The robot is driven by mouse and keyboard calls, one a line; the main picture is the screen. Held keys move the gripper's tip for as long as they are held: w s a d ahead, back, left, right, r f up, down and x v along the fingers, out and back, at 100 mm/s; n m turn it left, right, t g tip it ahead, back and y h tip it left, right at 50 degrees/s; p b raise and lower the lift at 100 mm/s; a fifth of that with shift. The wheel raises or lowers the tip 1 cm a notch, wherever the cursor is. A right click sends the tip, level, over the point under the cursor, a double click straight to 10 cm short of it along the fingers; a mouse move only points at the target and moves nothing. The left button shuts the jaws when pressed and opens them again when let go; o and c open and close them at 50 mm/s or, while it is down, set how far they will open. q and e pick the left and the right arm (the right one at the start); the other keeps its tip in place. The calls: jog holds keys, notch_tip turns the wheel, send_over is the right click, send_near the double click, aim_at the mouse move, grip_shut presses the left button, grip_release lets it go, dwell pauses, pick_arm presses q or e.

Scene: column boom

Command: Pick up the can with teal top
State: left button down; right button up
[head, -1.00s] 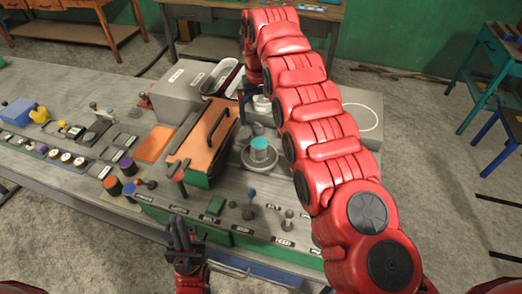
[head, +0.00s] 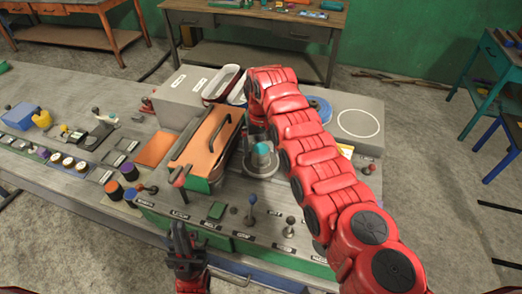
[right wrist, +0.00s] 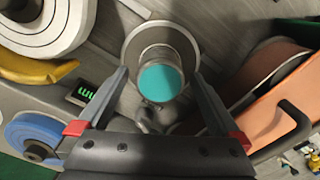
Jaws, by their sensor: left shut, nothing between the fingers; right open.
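The can with teal top (head: 261,160) stands upright on a round grey base on the bench. It also shows in the right wrist view (right wrist: 162,82), its teal top facing the camera. My right gripper (head: 256,140) is at the can, partly hidden by its own arm in the head view. In the right wrist view the right gripper (right wrist: 160,74) is open, one finger on each side of the can, with visible gaps. My left gripper (head: 183,238) is shut and empty near the front edge of the bench.
An orange lid with a black handle (head: 207,138) is just left of the can. Levers and knobs (head: 251,200) stand in front. A blue disc (right wrist: 38,135) and a yellow curved object (right wrist: 38,71) lie on the other side. A white-ringed panel (head: 360,121) is to the right.

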jog(key=shift+f, duration=1.25)
grip_shut()
jog(key=shift+r, duration=0.15)
